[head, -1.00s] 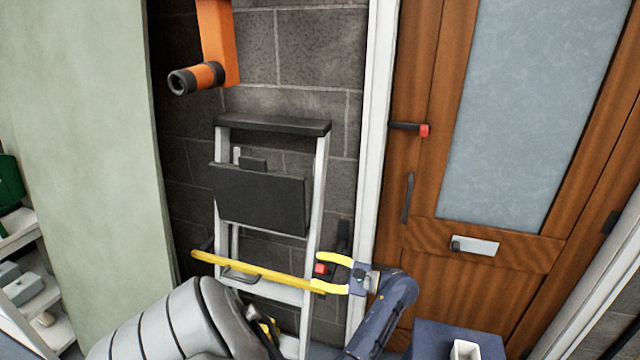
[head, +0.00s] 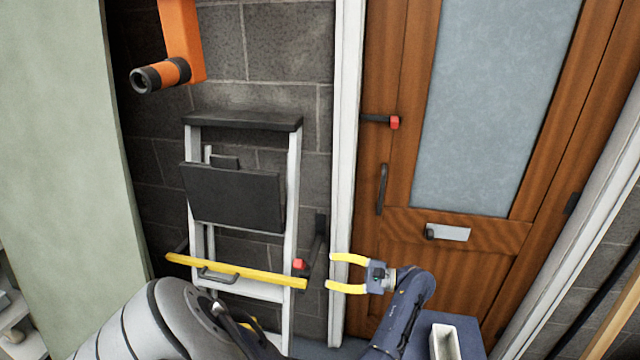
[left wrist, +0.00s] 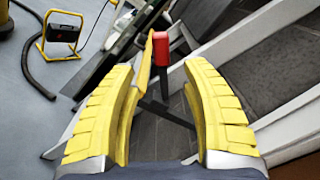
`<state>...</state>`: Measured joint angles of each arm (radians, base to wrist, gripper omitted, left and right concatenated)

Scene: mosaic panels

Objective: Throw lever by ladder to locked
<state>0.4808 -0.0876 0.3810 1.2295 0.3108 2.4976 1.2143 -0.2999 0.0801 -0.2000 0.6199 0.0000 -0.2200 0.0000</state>
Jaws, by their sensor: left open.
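The lever (head: 318,240) by the ladder is a dark bar on the block wall, just right of the ladder's right rail, with a red tip (head: 299,264) at its lower left end. My left gripper (head: 330,271) has yellow fingers and is open and empty, just right of the red tip and apart from it. In the left wrist view the red tip (left wrist: 176,40) shows ahead, between and beyond the open fingers (left wrist: 163,66). The ladder (head: 293,180) leans against the wall. My right gripper is not in view.
A yellow bar (head: 235,271) crosses the ladder close to the red tip. An orange bracket (head: 181,35) hangs above. To the right are a white door frame (head: 346,150) and a wooden door (head: 400,190) with another red-tipped handle (head: 394,122). A green-grey panel (head: 55,130) stands at left.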

